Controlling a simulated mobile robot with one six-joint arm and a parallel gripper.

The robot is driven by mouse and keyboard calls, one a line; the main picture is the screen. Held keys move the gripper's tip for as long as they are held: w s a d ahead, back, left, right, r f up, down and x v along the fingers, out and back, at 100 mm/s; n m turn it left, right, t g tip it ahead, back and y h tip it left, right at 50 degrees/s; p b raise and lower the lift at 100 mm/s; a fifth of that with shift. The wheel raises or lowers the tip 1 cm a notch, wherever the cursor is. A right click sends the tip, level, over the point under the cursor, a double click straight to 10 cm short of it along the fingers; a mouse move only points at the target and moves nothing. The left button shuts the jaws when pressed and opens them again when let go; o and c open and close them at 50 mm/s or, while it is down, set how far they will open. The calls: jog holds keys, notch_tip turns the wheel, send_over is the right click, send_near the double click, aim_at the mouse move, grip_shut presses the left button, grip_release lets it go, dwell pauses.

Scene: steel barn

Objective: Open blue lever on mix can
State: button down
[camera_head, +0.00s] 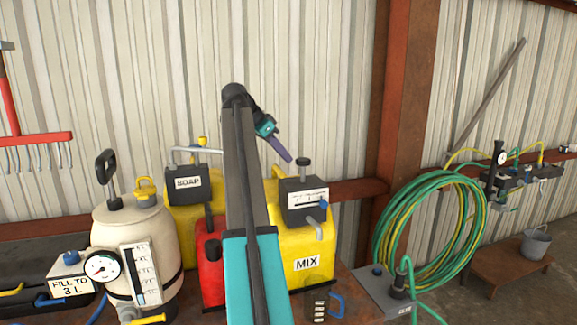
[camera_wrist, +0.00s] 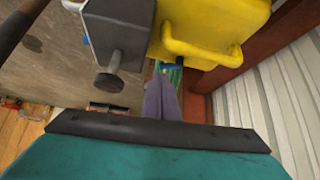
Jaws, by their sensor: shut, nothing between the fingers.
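The yellow mix can (camera_head: 312,240), labelled MIX, stands on the bench, with a dark grey box (camera_head: 303,213) and knob on top. A small blue lever (camera_head: 323,208) sits at the right end of the box's white scale. My gripper (camera_head: 290,160), with purple fingers, is shut and empty, above and slightly left of the knob, apart from the lever. In the wrist view the shut fingers (camera_wrist: 161,75) point between the grey box (camera_wrist: 120,28) and a yellow can handle (camera_wrist: 200,52). A bit of blue (camera_wrist: 173,68) shows beside the fingertips; I cannot tell if it is the lever.
A red can (camera_head: 211,262), a yellow soap can (camera_head: 182,215) and a cream tank with gauge (camera_head: 138,235) stand left. A blue handle (camera_head: 337,304) lies in front. A rusty post (camera_head: 402,130) and green hose coil (camera_head: 400,215) are right.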

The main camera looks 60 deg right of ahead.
jog(key=shift+w+a+r, duration=0.1)
jog(key=shift+a+r, duration=0.25)
jog(key=shift+r, duration=0.1)
jog(key=shift+m, duration=0.3)
jog(key=shift+s+d+r+m+t+b, duration=0.35)
jog(key=shift+m+b, duration=0.75)
jog(key=shift+m, duration=1.25)
jog(key=shift+s+d+r+m+t+b, duration=0.35)
jog(key=shift+m+b, duration=0.8)
jog(key=shift+m, duration=1.25)
jog(key=shift+s+d+r+m+t+b, duration=0.35)
jog(key=shift+m+b, duration=0.75)
jog(key=shift+m, duration=1.25)
jog(key=shift+d+f, duration=0.1)
jog(key=shift+f, duration=0.1)
